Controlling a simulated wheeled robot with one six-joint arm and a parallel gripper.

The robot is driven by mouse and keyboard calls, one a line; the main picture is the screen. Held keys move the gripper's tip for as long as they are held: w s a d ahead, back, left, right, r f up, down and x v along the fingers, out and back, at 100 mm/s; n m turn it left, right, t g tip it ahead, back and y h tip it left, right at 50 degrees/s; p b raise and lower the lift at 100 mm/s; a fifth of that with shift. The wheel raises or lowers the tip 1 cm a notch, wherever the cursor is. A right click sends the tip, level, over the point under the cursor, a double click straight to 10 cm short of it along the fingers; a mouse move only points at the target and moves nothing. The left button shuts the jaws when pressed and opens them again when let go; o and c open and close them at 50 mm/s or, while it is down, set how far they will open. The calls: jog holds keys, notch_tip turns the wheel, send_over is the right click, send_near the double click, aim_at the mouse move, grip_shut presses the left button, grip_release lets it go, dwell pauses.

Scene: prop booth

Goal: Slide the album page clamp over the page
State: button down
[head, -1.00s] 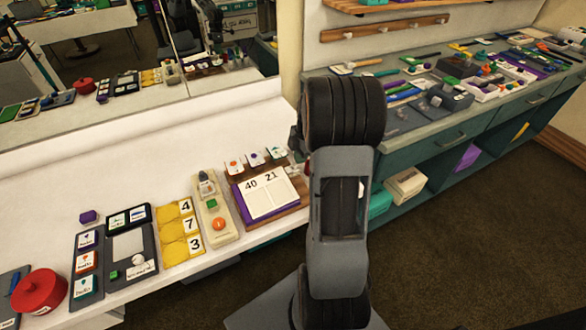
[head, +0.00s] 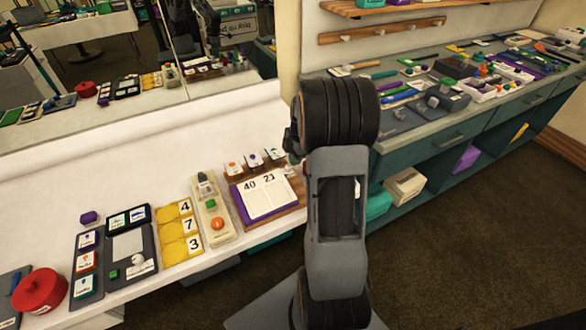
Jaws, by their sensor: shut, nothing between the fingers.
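The album (head: 266,195) lies open on a wooden board on the white counter, left of my arm. It has a purple cover and pale pages with large numbers on top. I cannot make out the page clamp for certain; it may be too small or hidden behind my arm. My arm stands upright in front of the counter's right end. My gripper's fingers are hidden behind the arm's dark upper joint, so their distance to the album cannot be seen.
Left of the album are a beige board (head: 222,232) with an orange knob, yellow number tiles (head: 175,232), dark trays and a red pot (head: 40,291). Small cards (head: 253,160) stand behind the album. A cluttered green bench (head: 450,140) is at right. The counter's back is bare.

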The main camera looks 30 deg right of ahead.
jog(key=shift+s+a+f+g, duration=0.2)
jog(key=shift+a+f, duration=0.1)
jog(key=shift+f, duration=0.25)
jog(key=shift+s+a+f+g, duration=0.1)
jog(key=shift+s+a+f, duration=0.15)
jog(key=shift+f, duration=0.3)
jog(key=shift+w+r, duration=0.1)
jog(key=shift+r, duration=0.1)
jog(key=shift+w+d+r+p, duration=0.1)
jog(key=shift+w+r+p, duration=0.4)
jog(key=shift+r+p, duration=0.35)
jog(key=shift+d+r+p, duration=0.15)
jog(key=shift+r+p, duration=0.25)
jog(key=shift+r, duration=0.15)
jog(key=shift+s+r+p, duration=0.15)
jog(key=shift+r+p, duration=0.3)
jog(key=shift+r, duration=0.35)
jog(key=shift+r+p, duration=0.45)
jog(key=shift+r, duration=0.3)
